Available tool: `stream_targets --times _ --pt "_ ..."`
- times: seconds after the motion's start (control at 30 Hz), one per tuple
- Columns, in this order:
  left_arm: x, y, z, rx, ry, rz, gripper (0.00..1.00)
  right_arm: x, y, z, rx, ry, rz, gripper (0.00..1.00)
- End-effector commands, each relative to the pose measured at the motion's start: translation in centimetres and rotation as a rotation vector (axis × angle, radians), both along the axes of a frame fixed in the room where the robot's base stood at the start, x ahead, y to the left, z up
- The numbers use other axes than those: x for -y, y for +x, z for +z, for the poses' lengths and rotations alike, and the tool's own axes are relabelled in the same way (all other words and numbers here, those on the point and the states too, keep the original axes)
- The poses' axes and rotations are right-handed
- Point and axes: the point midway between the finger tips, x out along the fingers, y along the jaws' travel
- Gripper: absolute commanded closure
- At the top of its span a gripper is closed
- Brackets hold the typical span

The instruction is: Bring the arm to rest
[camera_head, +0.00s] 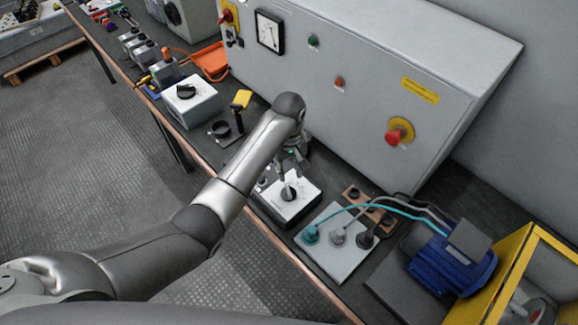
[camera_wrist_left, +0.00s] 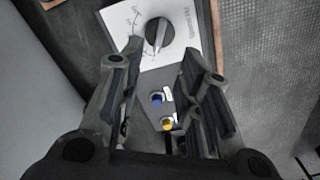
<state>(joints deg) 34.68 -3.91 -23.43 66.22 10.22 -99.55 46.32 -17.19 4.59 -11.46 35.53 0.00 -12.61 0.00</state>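My left arm reaches in from the left in the head view, and my left gripper (camera_head: 291,160) points down above a white box with a black rotary knob (camera_head: 289,193). In the left wrist view the left gripper (camera_wrist_left: 172,70) has its two fingers apart with nothing held between them. The knob (camera_wrist_left: 157,32) and its white dial face (camera_wrist_left: 180,14) lie beyond the fingertips. A blue and a yellow terminal (camera_wrist_left: 168,124) show between the fingers. My right gripper does not show in either view.
A grey cabinet with a red emergency button (camera_head: 398,132) stands behind the bench. A plate with cable plugs (camera_head: 338,237) and a blue motor (camera_head: 452,258) are at right. Another knob box (camera_head: 191,100) and an orange tray (camera_head: 211,60) are at left.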

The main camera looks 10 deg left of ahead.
Motion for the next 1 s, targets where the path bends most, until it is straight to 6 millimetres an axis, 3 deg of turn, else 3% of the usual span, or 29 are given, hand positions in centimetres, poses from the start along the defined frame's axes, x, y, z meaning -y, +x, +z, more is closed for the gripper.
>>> stream_targets --times 0.63,0.77,1.0 --pt "-0.1 -0.5 -0.3 0.001 -0.006 -0.009 0.68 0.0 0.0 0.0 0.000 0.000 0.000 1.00" --pt "-0.5 -2.6 -1.7 0.017 -0.032 -0.056 0.68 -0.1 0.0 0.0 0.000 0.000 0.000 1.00" --pt "-2.8 -9.6 -4.1 0.094 -0.083 -0.193 0.68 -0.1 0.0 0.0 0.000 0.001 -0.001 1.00"
